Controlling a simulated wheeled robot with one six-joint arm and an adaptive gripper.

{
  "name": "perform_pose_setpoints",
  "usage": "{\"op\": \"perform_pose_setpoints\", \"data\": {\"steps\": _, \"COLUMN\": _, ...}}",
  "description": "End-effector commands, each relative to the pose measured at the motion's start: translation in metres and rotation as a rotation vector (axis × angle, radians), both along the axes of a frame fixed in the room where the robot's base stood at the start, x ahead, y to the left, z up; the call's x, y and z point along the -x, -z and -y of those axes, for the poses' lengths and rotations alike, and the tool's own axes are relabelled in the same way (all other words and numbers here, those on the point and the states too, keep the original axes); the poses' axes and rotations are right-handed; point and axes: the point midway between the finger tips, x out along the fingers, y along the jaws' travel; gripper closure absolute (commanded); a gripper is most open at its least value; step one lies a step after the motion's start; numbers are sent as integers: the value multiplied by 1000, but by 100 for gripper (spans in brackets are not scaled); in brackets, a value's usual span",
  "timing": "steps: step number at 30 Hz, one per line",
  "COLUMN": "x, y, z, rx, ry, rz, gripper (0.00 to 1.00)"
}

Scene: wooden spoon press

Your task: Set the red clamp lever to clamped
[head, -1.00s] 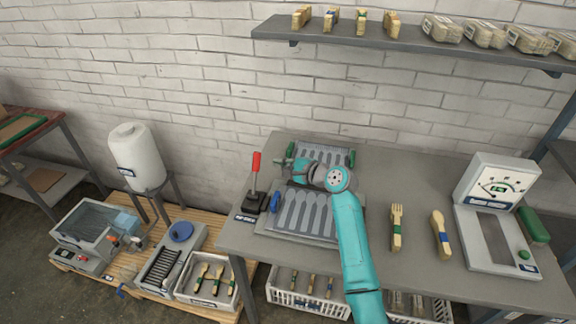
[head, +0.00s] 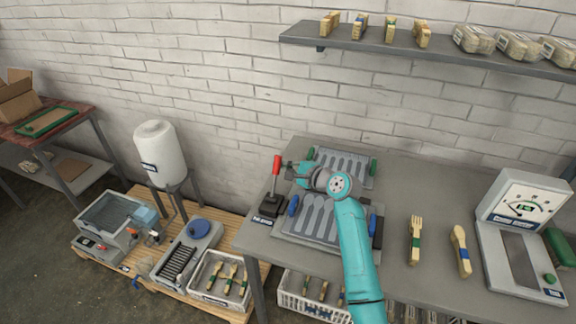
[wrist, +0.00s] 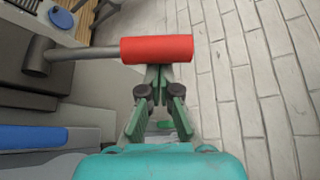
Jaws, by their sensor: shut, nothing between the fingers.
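The red clamp lever (head: 277,165) stands nearly upright on its dark base (head: 262,206) at the left end of the grey table, leaning slightly right in the head view. In the wrist view its red grip (wrist: 157,49) lies across the upper middle, with its grey rod running left to the base. My gripper (head: 287,167) is just right of the red grip at about its height. Its fingers (wrist: 158,76) are shut and empty, their tips at the grip's lower edge in the wrist view. I cannot tell whether they touch it.
Right of the lever is a press plate with spoon-shaped hollows (head: 312,221) and blue handles; a similar plate (head: 343,164) with green handles lies behind. A wooden fork (head: 415,240), a spoon (head: 461,251) and a dial gauge (head: 519,234) are farther right. A brick wall stands behind.

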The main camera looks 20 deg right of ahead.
Motion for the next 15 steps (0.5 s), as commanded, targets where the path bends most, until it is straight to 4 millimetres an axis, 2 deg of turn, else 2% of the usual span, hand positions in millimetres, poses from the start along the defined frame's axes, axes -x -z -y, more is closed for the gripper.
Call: {"op": "perform_pose_setpoints", "data": {"steps": 15, "x": 5, "y": -3, "z": -4, "rx": 35, "ry": 0, "rz": 47, "gripper": 100}}
